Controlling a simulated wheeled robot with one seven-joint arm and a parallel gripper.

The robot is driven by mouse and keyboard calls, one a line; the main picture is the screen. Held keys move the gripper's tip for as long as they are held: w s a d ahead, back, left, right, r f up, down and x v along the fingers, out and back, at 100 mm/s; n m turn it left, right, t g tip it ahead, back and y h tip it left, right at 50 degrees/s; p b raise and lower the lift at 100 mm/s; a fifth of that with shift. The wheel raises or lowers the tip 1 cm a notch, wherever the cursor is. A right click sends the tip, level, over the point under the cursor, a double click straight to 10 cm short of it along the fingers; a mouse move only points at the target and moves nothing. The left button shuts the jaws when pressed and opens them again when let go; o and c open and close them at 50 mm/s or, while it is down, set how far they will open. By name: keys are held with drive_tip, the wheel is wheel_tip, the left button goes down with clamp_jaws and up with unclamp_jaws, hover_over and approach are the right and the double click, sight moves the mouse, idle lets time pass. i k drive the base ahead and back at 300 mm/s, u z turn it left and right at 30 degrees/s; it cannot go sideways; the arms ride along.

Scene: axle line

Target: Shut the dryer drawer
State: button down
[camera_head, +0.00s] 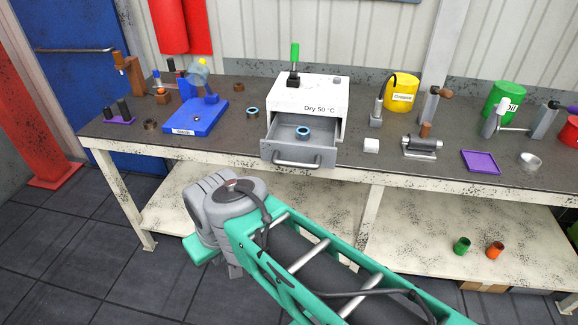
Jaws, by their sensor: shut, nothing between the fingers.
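The dryer (308,93) is a white box marked "Dry 50 °C" on the workbench, with a green-handled lever on top. Its grey drawer (317,156) is pulled out toward me, and a bar handle (298,162) runs across its front. A dark ring with a blue inner edge (303,133) lies inside the drawer. My arm reaches in from the lower right and its grey joint is below and left of the drawer, in front of the bench. My gripper's fingers are not seen; they are out of view or hidden behind the arm.
Left of the dryer are a blue tray (196,118) and another ring (252,113). Right of it are a white block (371,145), a yellow grease can (401,92), a vise (422,147) and a purple tray (481,161). The bench edge (380,178) runs below the drawer.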

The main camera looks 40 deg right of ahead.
sight(281, 147)
drive_tip(key=u, duration=0.7)
drive_tip(key=i, duration=1)
drive_tip(key=z, duration=1.85)
